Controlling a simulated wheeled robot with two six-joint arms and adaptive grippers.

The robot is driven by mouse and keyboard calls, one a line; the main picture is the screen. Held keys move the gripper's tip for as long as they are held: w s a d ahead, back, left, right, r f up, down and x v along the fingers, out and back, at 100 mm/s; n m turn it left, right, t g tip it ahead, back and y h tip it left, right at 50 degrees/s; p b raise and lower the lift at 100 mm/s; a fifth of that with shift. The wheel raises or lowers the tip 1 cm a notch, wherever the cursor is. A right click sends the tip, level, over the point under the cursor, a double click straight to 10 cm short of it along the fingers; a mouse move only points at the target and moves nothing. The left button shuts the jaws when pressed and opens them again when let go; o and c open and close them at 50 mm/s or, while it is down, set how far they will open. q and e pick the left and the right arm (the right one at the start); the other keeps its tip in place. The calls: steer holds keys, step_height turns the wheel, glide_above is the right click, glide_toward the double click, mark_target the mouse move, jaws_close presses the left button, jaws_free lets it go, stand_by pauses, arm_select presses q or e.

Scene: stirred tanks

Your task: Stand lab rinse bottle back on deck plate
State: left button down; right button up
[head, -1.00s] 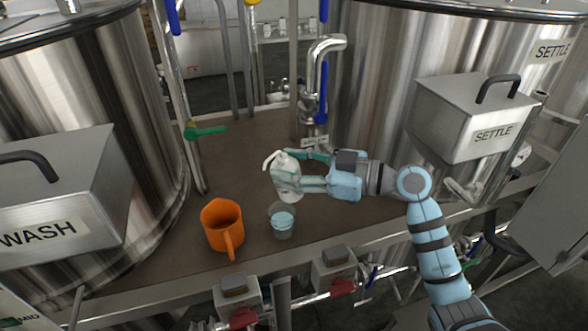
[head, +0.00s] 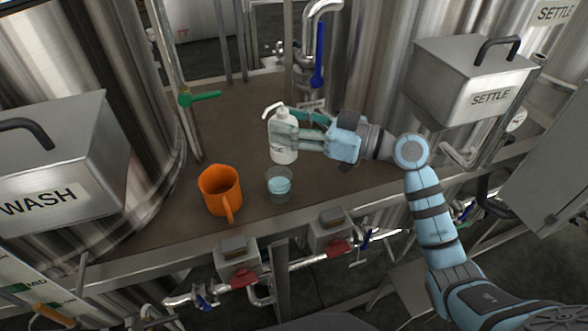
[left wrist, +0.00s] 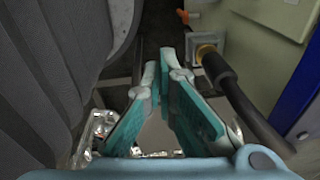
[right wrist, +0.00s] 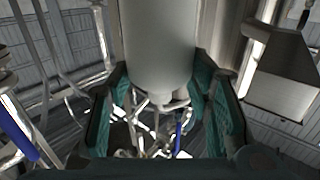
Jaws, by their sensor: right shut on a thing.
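The lab rinse bottle (head: 284,155) is white with a bent nozzle on top pointing left. It stands roughly upright over the brown deck plate (head: 225,128), behind the clear cup. My right gripper (head: 287,127) comes from the right and is shut on its upper body. I cannot tell whether the base touches the plate. In the right wrist view the bottle (right wrist: 160,45) is a pale cylinder between the teal fingers (right wrist: 157,95). My left gripper (left wrist: 160,68) shows only in the left wrist view, fingertips together and empty, away from the bottle.
An orange jug (head: 218,190) and a clear cup with pale blue liquid (head: 279,185) stand near the plate's front edge. Steel tanks flank the plate. A pipe with a blue handle (head: 318,55) rises behind. The plate's back left is clear.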

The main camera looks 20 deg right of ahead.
steer(key=d+f+m+t+h, duration=0.2)
steer(key=d+m+t+h, duration=0.35)
steer(key=d, duration=0.45)
steer(key=shift+n+g, duration=0.25)
steer(key=shift+n, duration=0.1)
steer(key=f+b, duration=0.1)
steer(key=f, duration=0.4)
steer(key=f+b, duration=0.1)
steer(key=f, duration=0.3)
steer(key=shift+w+d+f+b, duration=0.2)
steer(key=shift+f+b, duration=0.1)
steer(key=shift+f, duration=0.1)
steer(key=shift+r, duration=0.1)
steer(key=shift+s, duration=0.1)
steer(key=o, duration=1.4)
steer(key=shift+c, duration=0.2)
